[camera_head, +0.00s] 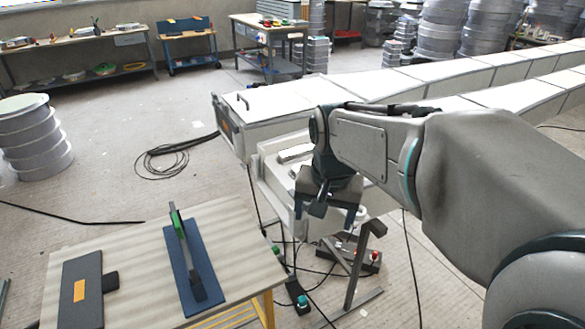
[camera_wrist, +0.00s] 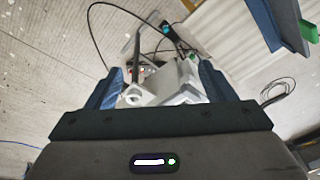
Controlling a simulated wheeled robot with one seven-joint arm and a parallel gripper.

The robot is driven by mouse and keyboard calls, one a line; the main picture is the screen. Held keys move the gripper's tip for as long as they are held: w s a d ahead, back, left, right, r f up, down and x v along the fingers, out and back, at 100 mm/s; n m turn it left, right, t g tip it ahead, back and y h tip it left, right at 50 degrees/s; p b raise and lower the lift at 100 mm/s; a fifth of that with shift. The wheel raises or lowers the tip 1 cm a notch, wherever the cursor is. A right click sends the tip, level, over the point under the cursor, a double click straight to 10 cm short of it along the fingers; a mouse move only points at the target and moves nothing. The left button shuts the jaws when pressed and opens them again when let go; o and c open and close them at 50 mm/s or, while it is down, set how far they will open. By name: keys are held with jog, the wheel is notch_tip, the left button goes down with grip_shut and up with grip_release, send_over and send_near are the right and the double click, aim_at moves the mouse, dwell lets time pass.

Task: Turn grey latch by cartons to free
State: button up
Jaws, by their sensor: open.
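My gripper (camera_head: 325,208) is open and empty, in the air to the right of the wooden-topped table and in front of a white machine housing. In the wrist view its two blue fingers (camera_wrist: 160,88) stand wide apart, with floor, cables and pale machine parts beyond them. I cannot make out a grey latch or cartons for certain. On the table lies a blue plate (camera_head: 206,262) with a dark lever (camera_head: 188,262) with a green part. A dark grey plate (camera_head: 82,302) with an orange label and a dark knob lies left of it. My gripper touches neither.
The wooden-topped table (camera_head: 140,250) stands at front left. The white machine housing (camera_head: 275,160) and a long white bench (camera_head: 370,85) lie beyond my arm. Cables and a metal stand (camera_head: 355,270) are below my gripper.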

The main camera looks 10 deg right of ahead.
jog(key=w+r+m+g+p, duration=0.25)
jog(key=w+m, duration=0.75)
jog(key=w, duration=0.8)
jog(key=shift+t, duration=0.25)
notch_tip(320, 180, down, 14)
jog(key=shift+d+r+p, duration=0.15)
jog(key=shift+r+p, duration=0.05)
jog(key=shift+p, duration=0.35)
jog(key=c, duration=1.4)
jog(key=shift+n, duration=0.3)
